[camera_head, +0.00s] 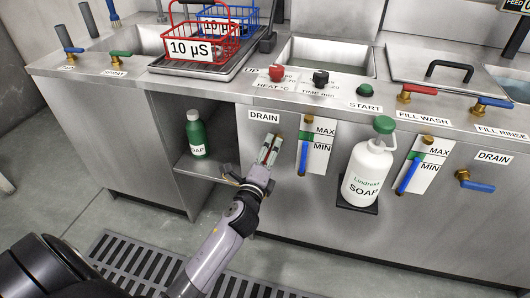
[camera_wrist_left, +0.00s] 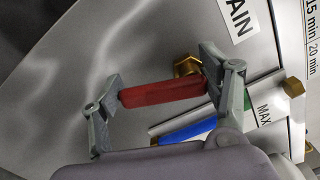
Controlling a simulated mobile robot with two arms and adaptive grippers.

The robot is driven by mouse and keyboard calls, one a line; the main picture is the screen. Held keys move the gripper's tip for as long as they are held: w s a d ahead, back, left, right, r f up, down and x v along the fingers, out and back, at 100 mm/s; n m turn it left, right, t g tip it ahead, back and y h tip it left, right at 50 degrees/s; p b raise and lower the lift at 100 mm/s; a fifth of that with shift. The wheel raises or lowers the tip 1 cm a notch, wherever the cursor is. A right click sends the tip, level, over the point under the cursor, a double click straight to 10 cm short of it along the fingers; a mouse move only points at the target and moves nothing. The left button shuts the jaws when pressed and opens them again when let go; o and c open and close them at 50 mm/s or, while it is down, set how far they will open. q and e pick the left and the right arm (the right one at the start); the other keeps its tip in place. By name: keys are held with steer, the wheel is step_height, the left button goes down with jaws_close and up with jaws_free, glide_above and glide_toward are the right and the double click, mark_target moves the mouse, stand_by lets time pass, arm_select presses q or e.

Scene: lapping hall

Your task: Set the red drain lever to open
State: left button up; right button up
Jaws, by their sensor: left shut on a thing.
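The red drain lever (camera_wrist_left: 163,92) spans between the two fingers of my left gripper (camera_wrist_left: 160,95) in the left wrist view, with a finger at each end. Its brass valve (camera_wrist_left: 187,66) shows beside the upper finger. In the head view my left gripper (camera_head: 270,149) is at the front panel, just below the left DRAIN label (camera_head: 264,117). The fingers partly hide the lever there, and a little red shows between them. The lever appears to slope downward from its valve. My right gripper is not in view.
A white soap bottle (camera_head: 368,175) stands on a bracket farther right. A green soap bottle (camera_head: 197,136) stands in the open recess to the left. Another drain valve with a blue lever (camera_head: 478,186) is far right.

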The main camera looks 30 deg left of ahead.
arm_select(q)
steer(key=shift+d+f+n, duration=0.2)
steer(key=shift+n, duration=0.6)
steer(key=shift+w+d+f+n, duration=0.1)
steer(key=shift+d+n, duration=0.15)
steer(key=shift+n, duration=0.95)
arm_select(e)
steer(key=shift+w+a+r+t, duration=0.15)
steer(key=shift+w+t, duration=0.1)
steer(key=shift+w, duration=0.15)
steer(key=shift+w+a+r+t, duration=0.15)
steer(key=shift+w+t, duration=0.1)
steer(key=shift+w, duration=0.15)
arm_select(q)
steer(key=o, duration=1.7)
steer(key=v, duration=1.2)
